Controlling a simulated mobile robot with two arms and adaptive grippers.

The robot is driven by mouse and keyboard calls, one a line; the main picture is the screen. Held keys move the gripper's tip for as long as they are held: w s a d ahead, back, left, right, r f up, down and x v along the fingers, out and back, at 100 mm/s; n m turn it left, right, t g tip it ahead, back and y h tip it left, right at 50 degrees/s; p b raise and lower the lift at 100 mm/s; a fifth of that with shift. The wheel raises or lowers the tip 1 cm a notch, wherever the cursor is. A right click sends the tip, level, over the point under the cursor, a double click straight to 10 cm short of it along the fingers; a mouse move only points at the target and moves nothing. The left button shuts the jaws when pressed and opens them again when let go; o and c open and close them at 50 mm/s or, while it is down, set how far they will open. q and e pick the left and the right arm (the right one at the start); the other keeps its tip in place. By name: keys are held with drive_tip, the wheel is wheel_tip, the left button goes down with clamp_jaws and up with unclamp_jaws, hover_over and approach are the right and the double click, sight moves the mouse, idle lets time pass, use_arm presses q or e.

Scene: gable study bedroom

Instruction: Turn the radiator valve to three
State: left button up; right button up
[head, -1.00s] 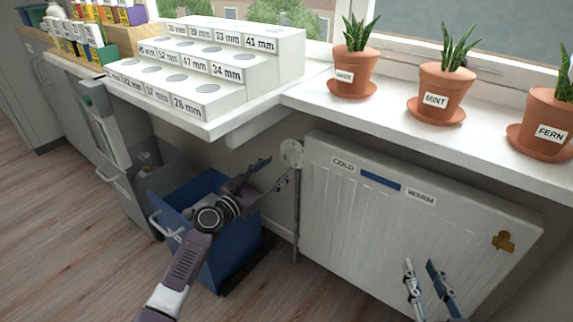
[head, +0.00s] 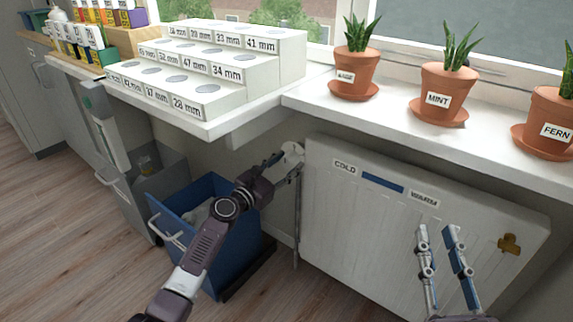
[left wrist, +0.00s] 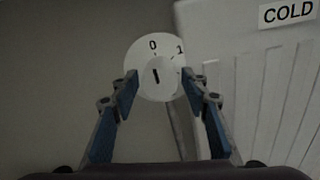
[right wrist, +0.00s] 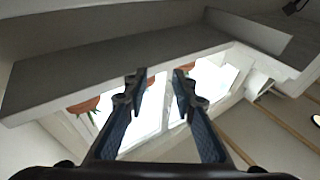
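The radiator valve is a white round dial (left wrist: 137,55) with a raised centre knob in the left wrist view. The numbers 0 and 1 show on it, and a dark pointer mark on the knob stands close to 0. Other numbers are hidden. In the head view the valve (head: 292,150) is at the radiator's left end. My left gripper (left wrist: 158,78) is open with its fingertips on either side of the knob; I cannot tell whether they touch it. My right gripper (head: 438,235) is open and empty in front of the radiator.
The white radiator (head: 370,245) carries COLD and WARM labels. A pipe (head: 297,220) runs down from the valve.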

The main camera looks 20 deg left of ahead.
use_arm(q)
drive_tip(key=c, duration=0.9)
drive_tip(key=shift+o, duration=0.2)
